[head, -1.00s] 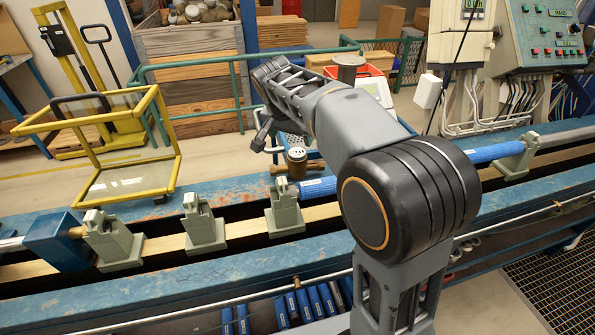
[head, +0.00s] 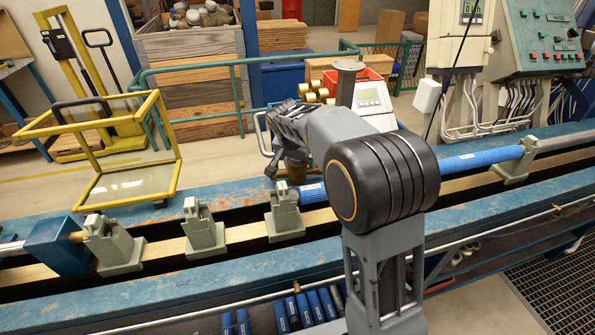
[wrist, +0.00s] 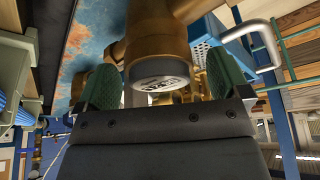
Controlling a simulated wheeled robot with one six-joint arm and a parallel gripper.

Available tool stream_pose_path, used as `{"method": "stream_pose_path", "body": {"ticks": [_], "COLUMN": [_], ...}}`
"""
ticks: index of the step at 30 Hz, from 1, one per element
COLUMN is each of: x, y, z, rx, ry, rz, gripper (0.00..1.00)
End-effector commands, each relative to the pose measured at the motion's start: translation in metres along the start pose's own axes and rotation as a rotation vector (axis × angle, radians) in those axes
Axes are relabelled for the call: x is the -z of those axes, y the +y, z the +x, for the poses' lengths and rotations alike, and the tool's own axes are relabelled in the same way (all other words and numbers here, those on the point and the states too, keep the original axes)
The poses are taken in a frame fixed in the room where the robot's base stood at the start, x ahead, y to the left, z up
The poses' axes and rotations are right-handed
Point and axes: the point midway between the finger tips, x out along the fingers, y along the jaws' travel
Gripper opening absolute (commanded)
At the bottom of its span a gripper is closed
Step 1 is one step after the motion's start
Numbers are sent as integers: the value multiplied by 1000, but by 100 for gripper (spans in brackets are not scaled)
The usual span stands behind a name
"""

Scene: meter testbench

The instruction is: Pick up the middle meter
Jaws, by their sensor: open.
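A brass meter with a round grey-white lid (wrist: 157,75) fills the upper middle of the wrist view. Its brass body (wrist: 155,30) extends up out of the frame. My gripper (wrist: 163,66) is open, with one green-padded finger to each side of the meter. Gaps show between the pads and the lid, and the meter looks unheld. In the head view my arm hides most of the meter and the fingertips. A bit of brass (head: 284,191) shows below my wrist, beside the end of a blue pipe (head: 312,192) on the bench.
Grey-green clamp stands (head: 204,228) line the bench's wooden rail. A longer blue pipe (head: 480,158) lies to the right. A yellow cart (head: 128,185) is at left.

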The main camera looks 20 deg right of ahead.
Motion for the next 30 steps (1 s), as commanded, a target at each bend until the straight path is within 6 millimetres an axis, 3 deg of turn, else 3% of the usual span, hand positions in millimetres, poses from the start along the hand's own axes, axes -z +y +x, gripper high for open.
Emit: {"method": "stream_pose_path", "body": {"ticks": [7, 30], "x": [0, 0], "y": [0, 0], "z": [1, 0], "rx": [0, 1], "ry": [0, 0], "rz": [0, 0], "gripper": [94, 20]}}
